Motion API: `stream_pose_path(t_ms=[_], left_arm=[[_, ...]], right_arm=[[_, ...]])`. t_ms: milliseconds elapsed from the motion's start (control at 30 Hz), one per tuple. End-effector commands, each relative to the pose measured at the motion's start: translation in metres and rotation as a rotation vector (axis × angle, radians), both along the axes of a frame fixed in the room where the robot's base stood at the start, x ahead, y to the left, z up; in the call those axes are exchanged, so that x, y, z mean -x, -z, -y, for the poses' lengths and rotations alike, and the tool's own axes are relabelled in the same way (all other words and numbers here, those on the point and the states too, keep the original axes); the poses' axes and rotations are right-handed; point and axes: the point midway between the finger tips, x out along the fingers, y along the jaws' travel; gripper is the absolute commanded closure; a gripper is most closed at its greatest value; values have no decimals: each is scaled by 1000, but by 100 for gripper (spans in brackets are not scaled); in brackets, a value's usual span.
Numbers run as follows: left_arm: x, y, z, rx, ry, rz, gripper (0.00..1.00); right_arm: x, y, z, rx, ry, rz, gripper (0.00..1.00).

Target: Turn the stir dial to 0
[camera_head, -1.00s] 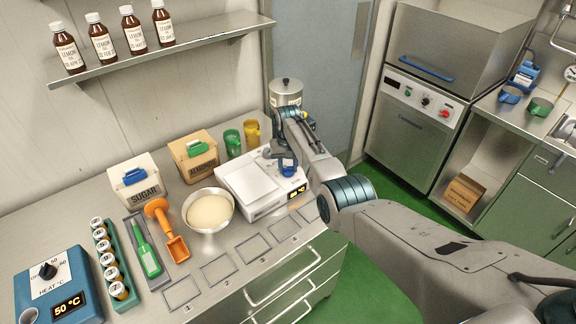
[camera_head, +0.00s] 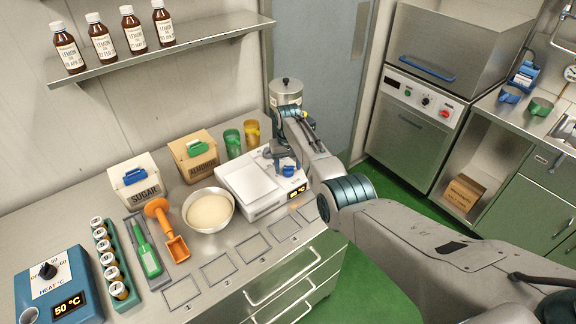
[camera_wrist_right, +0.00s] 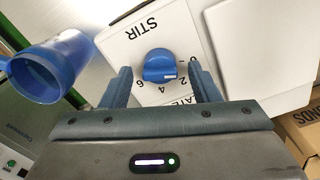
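The blue stir dial (camera_wrist_right: 160,66) sits on a white panel under the word STIR in the right wrist view, with the numbers 2, 4 and 6 around it. Its exact setting is hard to read. In the head view the dial (camera_head: 289,171) shows small, just below my right gripper (camera_head: 284,161), on the white machine (camera_head: 247,184). In the wrist view my right gripper (camera_wrist_right: 161,78) is open, one finger on each side of the dial, with gaps between fingers and knob. My left gripper is not in view.
A metal canister (camera_head: 286,91) stands behind my right gripper. A bowl of pale powder (camera_head: 209,210) stands left of the machine. A blue cup (camera_wrist_right: 48,70) is close to my gripper's left in the wrist view. The blue heat unit (camera_head: 57,286) is at the far left.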

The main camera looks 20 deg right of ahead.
Motion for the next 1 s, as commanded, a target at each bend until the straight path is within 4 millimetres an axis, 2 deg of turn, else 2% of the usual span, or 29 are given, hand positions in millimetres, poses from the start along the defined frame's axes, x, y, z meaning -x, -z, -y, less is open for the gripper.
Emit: stream_pose_path(t_ms=[233, 367, 533, 800, 1000], left_arm=[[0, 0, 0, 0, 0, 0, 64], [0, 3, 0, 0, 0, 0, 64], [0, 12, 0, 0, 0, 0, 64], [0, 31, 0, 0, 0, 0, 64], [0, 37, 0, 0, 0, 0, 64]], right_arm=[[1, 1, 0, 0, 1, -3, 45], [0, -5, 0, 0, 1, 0, 45], [0, -28, 0, 0, 1, 3, 45], [0, -82, 0, 0, 0, 2, 45], [1, -103, 0, 0, 0, -1, 45]])
